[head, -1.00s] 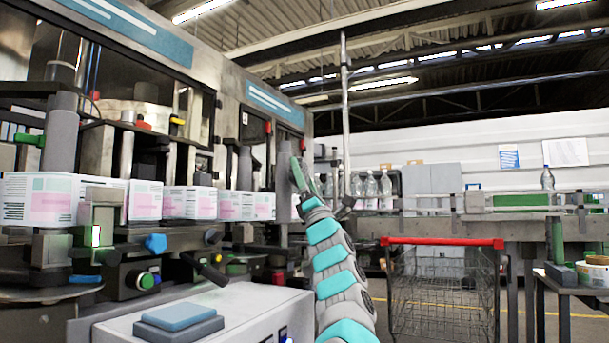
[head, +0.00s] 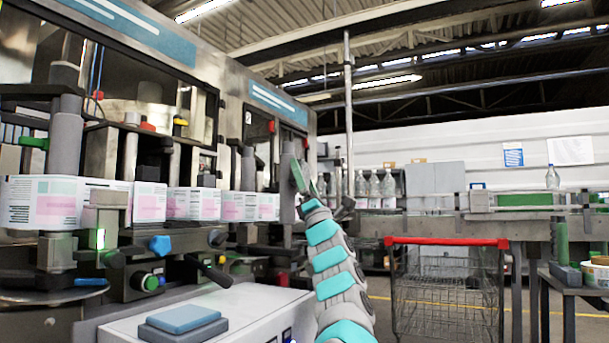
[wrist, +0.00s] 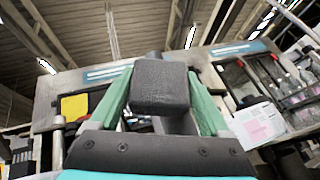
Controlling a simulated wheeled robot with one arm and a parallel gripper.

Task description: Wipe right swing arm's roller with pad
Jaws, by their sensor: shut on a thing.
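My gripper (head: 304,184) is at the end of my raised arm, by the right part of the labelling machine. In the wrist view its green fingers (wrist: 160,92) are shut on a dark grey block-shaped pad (wrist: 160,86). The pad also shows in the head view (head: 297,177), small and tilted. An upright grey roller (head: 287,158), seemingly the right swing arm's, stands just left of the pad. The two overlap in the head view, and I cannot tell if they touch. In the wrist view the pad hides most of what is behind it.
Another grey roller (head: 247,168) stands farther left, near a web of printed labels (head: 205,204). A white box (head: 235,308) with a blue-topped block (head: 183,319) is in front. A wire trolley (head: 445,290) with a red handle stands right. Bottles (head: 375,185) stand behind.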

